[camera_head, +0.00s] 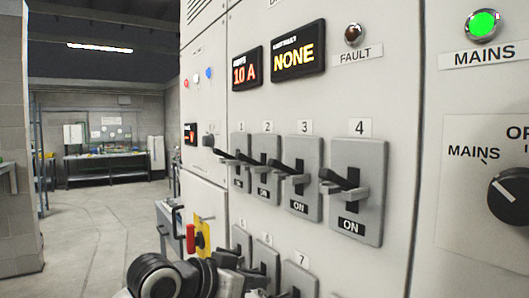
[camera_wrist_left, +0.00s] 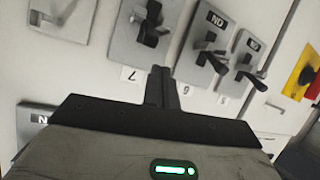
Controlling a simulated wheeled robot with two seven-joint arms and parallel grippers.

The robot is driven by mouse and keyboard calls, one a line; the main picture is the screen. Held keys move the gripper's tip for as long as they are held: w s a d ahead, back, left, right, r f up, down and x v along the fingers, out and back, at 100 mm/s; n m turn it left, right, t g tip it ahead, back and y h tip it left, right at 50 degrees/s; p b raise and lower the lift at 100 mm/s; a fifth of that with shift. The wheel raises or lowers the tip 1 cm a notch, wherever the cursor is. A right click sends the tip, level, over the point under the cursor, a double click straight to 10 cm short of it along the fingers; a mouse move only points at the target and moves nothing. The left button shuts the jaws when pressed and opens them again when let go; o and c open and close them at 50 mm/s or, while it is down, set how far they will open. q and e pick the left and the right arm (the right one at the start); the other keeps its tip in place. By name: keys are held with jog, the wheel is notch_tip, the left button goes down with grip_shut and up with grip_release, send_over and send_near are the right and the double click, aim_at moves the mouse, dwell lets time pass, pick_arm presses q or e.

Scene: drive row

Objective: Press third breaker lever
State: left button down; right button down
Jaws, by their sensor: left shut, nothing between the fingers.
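Breaker 3 (camera_head: 304,195) is a grey plate in the upper row, between breaker 2 (camera_head: 266,190) and breaker 4 (camera_head: 372,190). Its black lever (camera_head: 282,168) points out to the left above an ON label. The levers of its upper-row neighbours stick out in a similar way. My left gripper (camera_head: 243,278) is low in the head view, below breaker 3, in front of the lower row and partly cut off by the edge. In the left wrist view its fingers (camera_wrist_left: 163,88) are together and empty, with lower-row breakers beyond them. My right gripper is not in view.
Lower-row breaker 7 (camera_head: 300,280) stands below breaker 3. A red handle on a yellow plate (camera_head: 203,235) is to the left. A black MAINS knob (camera_head: 512,195) is at the right. Open floor (camera_head: 95,240) lies left of the cabinet.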

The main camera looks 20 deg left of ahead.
aim_at(275, 159)
pick_arm(q)
jog(key=s+a+r+m+h, duration=0.1)
jog(key=s+r+h, duration=0.1)
jog(key=r, duration=1.2)
jog(key=s+a+r+m+t+h, duration=0.1)
jog(key=s+r, duration=0.3)
jog(key=r, duration=1)
jog(key=shift+s+a+r+m+h, duration=0.2)
jog(key=shift+a+r+m+h, duration=0.2)
jog(key=shift+a+m+h, duration=0.15)
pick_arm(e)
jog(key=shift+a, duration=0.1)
pick_arm(q)
jog(key=shift+d, duration=0.1)
